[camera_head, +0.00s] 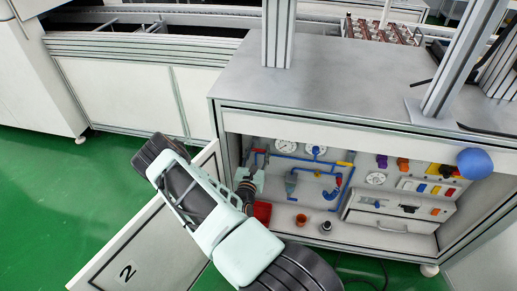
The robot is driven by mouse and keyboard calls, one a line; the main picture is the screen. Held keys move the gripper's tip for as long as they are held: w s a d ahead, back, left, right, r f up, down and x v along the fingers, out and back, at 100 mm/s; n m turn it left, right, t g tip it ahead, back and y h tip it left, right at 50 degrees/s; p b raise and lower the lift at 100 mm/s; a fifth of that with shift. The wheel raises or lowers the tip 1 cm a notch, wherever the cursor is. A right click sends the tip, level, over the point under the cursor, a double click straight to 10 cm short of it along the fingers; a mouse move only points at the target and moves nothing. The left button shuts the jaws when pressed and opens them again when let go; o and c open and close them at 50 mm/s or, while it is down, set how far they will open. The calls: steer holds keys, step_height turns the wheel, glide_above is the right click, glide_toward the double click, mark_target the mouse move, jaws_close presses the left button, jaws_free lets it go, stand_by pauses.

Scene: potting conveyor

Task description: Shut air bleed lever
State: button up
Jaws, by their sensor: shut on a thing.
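My gripper (258,162) reaches into the open cabinet at the left end of the blue pipework (300,158). It is shut on a small lever there, taken as the air bleed lever; the fingers and wrist hide most of it, so its angle cannot be told. A small red part (261,151) shows just above the fingers. A yellow handle (345,164) and a red-marked fitting (339,181) sit farther right on the same pipework, apart from my gripper.
The cabinet door (165,245), marked 2, stands open at left beside my arm. Gauges (286,146) line the back panel. A white drawer unit (388,228) is at right.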

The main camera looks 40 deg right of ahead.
steer(key=shift+f+m, duration=0.1)
steer(key=shift+m, duration=0.3)
steer(key=o, duration=1.2)
steer(key=shift+a, duration=0.1)
steer(key=v, duration=1.1)
steer(key=shift+s+a, duration=0.3)
